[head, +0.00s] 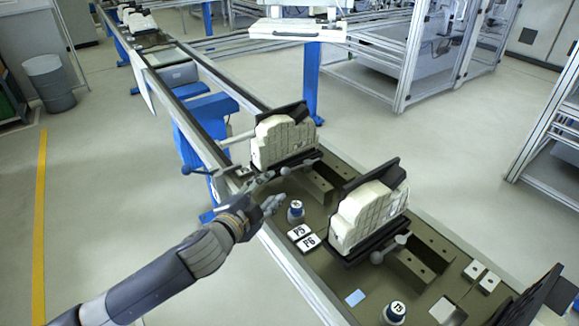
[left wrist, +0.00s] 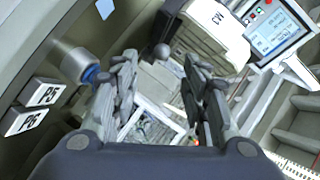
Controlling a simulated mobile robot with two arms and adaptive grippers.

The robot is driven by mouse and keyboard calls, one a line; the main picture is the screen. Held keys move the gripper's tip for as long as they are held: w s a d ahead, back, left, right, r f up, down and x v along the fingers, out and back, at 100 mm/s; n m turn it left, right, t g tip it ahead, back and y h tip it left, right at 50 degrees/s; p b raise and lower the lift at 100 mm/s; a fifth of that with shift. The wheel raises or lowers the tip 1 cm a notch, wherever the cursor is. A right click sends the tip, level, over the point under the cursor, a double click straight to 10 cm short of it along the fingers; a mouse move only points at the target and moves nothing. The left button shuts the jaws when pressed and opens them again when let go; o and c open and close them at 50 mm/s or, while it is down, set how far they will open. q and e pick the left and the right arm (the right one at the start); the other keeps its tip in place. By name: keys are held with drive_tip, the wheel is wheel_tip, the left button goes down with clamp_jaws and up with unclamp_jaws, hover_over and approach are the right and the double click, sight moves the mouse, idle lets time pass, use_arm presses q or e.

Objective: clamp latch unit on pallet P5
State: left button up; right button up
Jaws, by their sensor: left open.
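Two cream latch units stand in black holders on the olive pallet plate, a farther one (head: 284,142) and a nearer one (head: 368,215). White plates marked P5 (head: 299,231) and P6 (head: 308,243) lie side by side; I cannot tell for certain which unit each names. A grey clamp lever (head: 302,166) shows at the foot of the farther unit. My left gripper (head: 271,190) is over the pallet's left edge, just before that lever. In the left wrist view, its fingers (left wrist: 160,100) are apart and empty, with a dark ball knob (left wrist: 161,50) beyond the gap. My right gripper is out of view.
A post with a blue ring (head: 295,210) stands close to my left fingers; another (head: 395,312) is at the pallet's near end. A lever with a ball (head: 390,248) sits by the nearer unit. A rail (head: 205,140) runs along the left. Open floor lies beyond.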

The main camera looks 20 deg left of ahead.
sight(284, 174)
use_arm(q)
drive_tip(key=x, duration=0.1)
drive_tip(key=p+x, duration=0.1)
drive_tip(key=x, duration=0.3)
drive_tip(key=shift+w+r, duration=0.2)
drive_tip(key=shift+w, duration=0.1)
drive_tip(key=shift+p+x, duration=0.35)
drive_tip(key=shift+x, duration=0.8)
drive_tip(key=shift+w+d+f, duration=0.1)
drive_tip(key=shift+w, duration=0.3)
drive_tip(key=shift+w+f, duration=0.1)
drive_tip(key=shift+w, duration=0.1)
drive_tip(key=c, duration=0.9)
clamp_jaws()
drive_tip(key=shift+d, duration=0.1)
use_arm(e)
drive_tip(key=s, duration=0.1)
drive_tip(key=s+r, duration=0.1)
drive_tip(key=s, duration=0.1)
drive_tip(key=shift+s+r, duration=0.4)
